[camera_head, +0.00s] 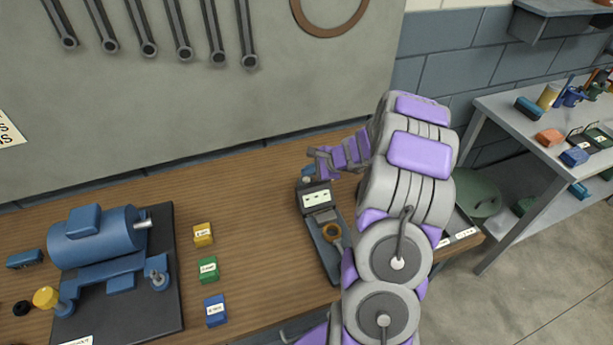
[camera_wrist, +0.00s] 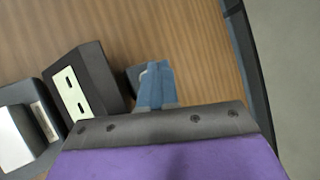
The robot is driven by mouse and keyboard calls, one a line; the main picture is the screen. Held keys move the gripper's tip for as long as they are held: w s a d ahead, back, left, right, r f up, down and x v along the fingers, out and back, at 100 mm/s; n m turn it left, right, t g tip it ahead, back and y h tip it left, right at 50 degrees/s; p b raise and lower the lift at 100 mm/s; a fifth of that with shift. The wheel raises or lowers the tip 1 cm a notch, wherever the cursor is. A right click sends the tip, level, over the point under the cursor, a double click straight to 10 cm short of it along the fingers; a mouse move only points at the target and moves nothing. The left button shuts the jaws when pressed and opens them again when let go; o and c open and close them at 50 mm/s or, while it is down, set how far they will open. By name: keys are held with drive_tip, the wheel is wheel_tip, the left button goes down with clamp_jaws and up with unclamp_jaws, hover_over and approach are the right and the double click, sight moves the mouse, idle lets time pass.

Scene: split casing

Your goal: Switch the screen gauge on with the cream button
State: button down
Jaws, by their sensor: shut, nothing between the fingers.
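The screen gauge is a dark box with a pale screen (camera_head: 317,198), standing at the back end of a long dark base on the wooden bench. Its screen (camera_wrist: 70,92) also shows in the wrist view, with two short dark marks on it. My gripper (camera_head: 308,173) is shut and empty, pointing down just behind the gauge. In the wrist view my blue-grey fingers (camera_wrist: 155,86) are together over a small dark block beside the gauge. A pale curved edge (camera_wrist: 146,70) shows beside the fingertips; it may be the cream button, mostly hidden. I cannot tell whether the fingers touch it.
Yellow (camera_head: 203,235), green (camera_head: 208,269) and blue (camera_head: 215,310) blocks stand to the left. A blue motor (camera_head: 98,240) sits on a dark plate at far left. Bench between blocks and gauge is clear.

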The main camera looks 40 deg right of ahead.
sight(309, 180)
drive_tip(key=shift+r, duration=0.1)
wheel_tip(309, 180, up, 6)
drive_tip(key=p, duration=0.5)
idle(0.4)
drive_tip(key=s+a+r+n+g+y, duration=0.1)
drive_tip(key=a+r+n, duration=0.25)
drive_tip(key=a, duration=0.35)
drive_tip(key=s+a+r+n+g+y, duration=0.1)
drive_tip(key=s+a+r+n+g, duration=0.2)
drive_tip(key=a, duration=0.5)
drive_tip(key=s+a+r+n+g, duration=0.2)
drive_tip(key=s+a+r+n, duration=0.4)
drive_tip(key=s+a, duration=0.45)
drive_tip(key=s+a+r+n+g+h, duration=0.1)
drive_tip(key=s+n+g+h, duration=0.1)
drive_tip(key=s, duration=0.9)
drive_tip(key=s+a+r+n+g+h, duration=0.1)
drive_tip(key=s+r+n+g+h, duration=0.1)
drive_tip(key=s+n+h, duration=0.2)
drive_tip(key=s+n, duration=0.3)
drive_tip(key=s, duration=0.5)
drive_tip(key=shift+s, duration=0.2)
